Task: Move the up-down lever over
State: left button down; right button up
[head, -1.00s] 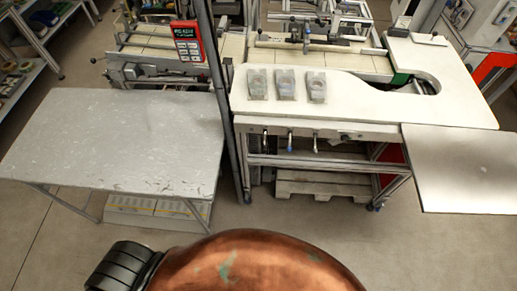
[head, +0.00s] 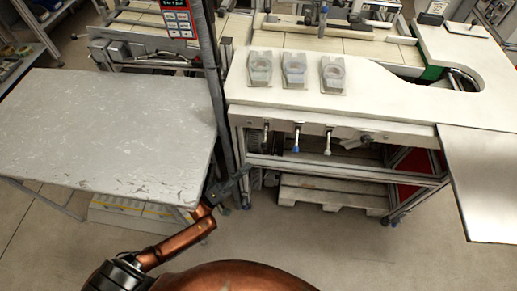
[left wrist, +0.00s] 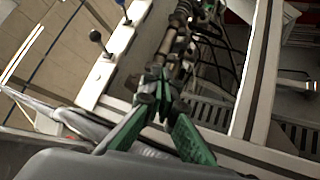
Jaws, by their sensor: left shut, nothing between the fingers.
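Three levers hang from the front edge of the white table: a dark one (head: 265,131), a blue-tipped one (head: 296,138) and a pale-tipped one (head: 328,140). I cannot read which is marked up-down. My left gripper (head: 240,184) is below and left of them, beside the dark post, touching no lever. In the left wrist view its green fingers (left wrist: 157,82) are together and empty. A black-knobbed lever (left wrist: 97,37) and a blue-tipped lever (left wrist: 124,12) show there at upper left, apart from the fingers. My right gripper is out of view.
The white table (head: 400,100) carries several clear-grey holders. A dark vertical post (head: 217,90) stands at its left end, with a red control box (head: 178,18) above. A grey table (head: 110,140) is at left, a metal plate (head: 485,180) at right. A pallet (head: 330,193) lies underneath.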

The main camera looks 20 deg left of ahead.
pick_arm(q)
jog(key=s+a+r+h, duration=0.1)
jog(key=s+r+h, duration=0.2)
jog(key=r+h, duration=0.3)
jog(key=shift+a+r+m+b, duration=0.3)
jog(key=shift+a+m, duration=0.05)
jog(key=shift+m, duration=0.05)
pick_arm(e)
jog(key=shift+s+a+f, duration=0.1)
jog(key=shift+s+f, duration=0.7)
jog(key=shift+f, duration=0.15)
pick_arm(q)
jog(key=shift+r+g+h, duration=0.1)
jog(key=shift+g+h, duration=0.2)
jog(key=shift+g, duration=0.1)
send_near(265, 138)
jog(key=x, duration=0.3)
jog(key=shift+w+d+r, duration=0.15)
jog(key=shift+d+r, duration=0.1)
jog(key=shift+r, duration=0.35)
